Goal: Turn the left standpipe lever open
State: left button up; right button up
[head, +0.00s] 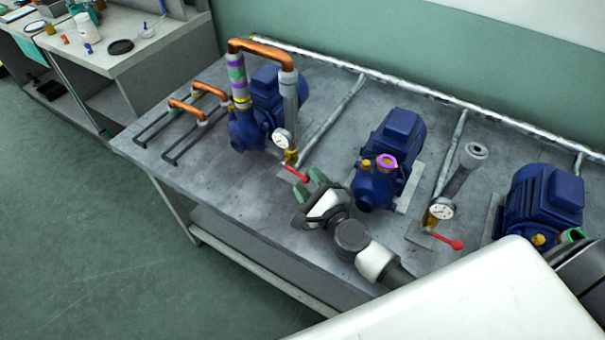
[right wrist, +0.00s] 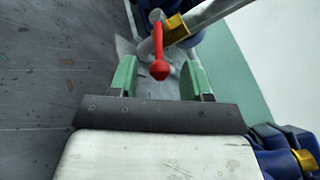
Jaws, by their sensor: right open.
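The left standpipe lever (head: 295,174) is a short red handle at the foot of the left standpipe, below a white gauge (head: 282,139). My right gripper (head: 309,184) is open just in front of it, low over the bench. In the right wrist view the red lever (right wrist: 160,60) points toward the gripper, its ball end between the two green fingers (right wrist: 161,80). Gaps show on both sides of the lever, so the fingers are not closed on it. My left gripper is in neither view.
A blue pump (head: 384,168) stands right of my right gripper. Another standpipe with a gauge and a red lever (head: 449,243) lies further right. A copper pipe (head: 262,50) arches over the left pump. The bench (head: 215,185) is bare toward its front left.

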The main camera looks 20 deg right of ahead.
jog(key=s, duration=0.4)
jog(key=s+d+b, duration=0.1)
jog(key=s, duration=0.1)
jog(key=shift+s+f, duration=0.1)
jog(key=shift+s, duration=0.55)
